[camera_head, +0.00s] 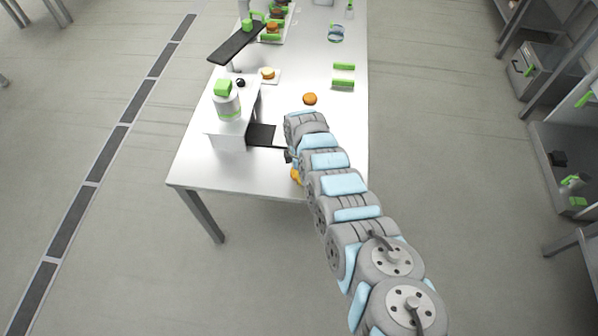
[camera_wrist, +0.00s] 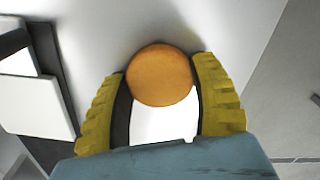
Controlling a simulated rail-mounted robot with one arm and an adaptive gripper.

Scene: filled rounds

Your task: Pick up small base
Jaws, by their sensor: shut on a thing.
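A small round orange-brown base (camera_wrist: 160,75) sits between the tips of my gripper (camera_wrist: 160,68) in the wrist view, with a yellow ribbed finger against each side. My gripper is shut on it. Another orange-brown round (camera_head: 310,98) lies on the white table (camera_head: 205,172), beyond my wrist.
A white machine (camera_head: 229,138) with a green-topped container (camera_head: 228,105) and a dark plate (camera_head: 262,135) stands left of my gripper. A small board with a round (camera_head: 268,73) and a green-edged holder (camera_head: 343,77) are farther back. The table's near right edge is close.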

